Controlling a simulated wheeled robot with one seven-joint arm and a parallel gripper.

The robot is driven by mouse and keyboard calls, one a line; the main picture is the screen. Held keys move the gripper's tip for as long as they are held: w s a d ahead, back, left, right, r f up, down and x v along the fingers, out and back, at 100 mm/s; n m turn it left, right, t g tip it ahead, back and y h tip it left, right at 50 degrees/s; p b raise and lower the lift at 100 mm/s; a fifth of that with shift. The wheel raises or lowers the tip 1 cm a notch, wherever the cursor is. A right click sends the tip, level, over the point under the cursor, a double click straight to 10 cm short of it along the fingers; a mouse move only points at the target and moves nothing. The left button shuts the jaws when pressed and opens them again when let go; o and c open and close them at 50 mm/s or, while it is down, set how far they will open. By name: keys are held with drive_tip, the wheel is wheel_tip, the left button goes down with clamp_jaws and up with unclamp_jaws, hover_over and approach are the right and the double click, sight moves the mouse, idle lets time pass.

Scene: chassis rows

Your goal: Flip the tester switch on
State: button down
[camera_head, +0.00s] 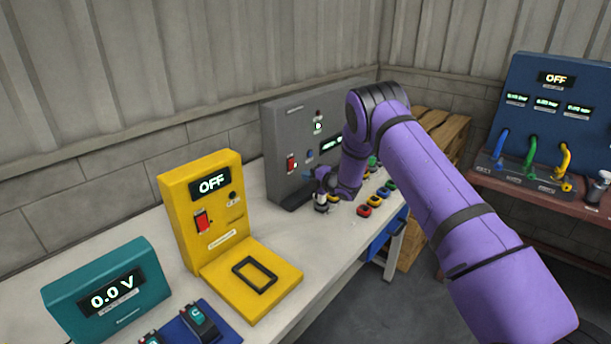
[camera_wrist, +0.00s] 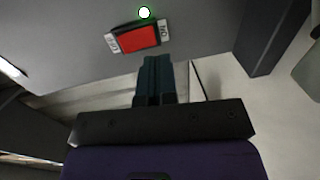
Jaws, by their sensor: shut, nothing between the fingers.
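A grey panel (camera_head: 285,125) on the bench carries a red rocker switch (camera_head: 291,163). In the wrist view the red switch (camera_wrist: 138,39) sits on a grey face between two small white labels, with a glowing green-white lamp (camera_wrist: 144,12) beside it. My gripper (camera_head: 314,181) is at the panel's lower front. In the wrist view its dark teal fingers (camera_wrist: 155,62) are together and empty, with their tips just below the switch; contact cannot be told. A yellow device (camera_head: 205,190) also has a red switch (camera_head: 202,221), and its display reads OFF.
A teal meter (camera_head: 108,290) reading 0.0 V stands at the left end of the bench (camera_head: 150,240). Several coloured pieces (camera_head: 372,200) lie along the bench near my arm. A blue panel (camera_head: 550,105) with coloured levers stands at the right, reading OFF.

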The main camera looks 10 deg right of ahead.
drive_tip(key=s+d+f, duration=0.1)
drive_tip(key=s+d, duration=0.4)
drive_tip(key=s, duration=0.2)
drive_tip(key=shift+d+f, duration=0.1)
idle(0.4)
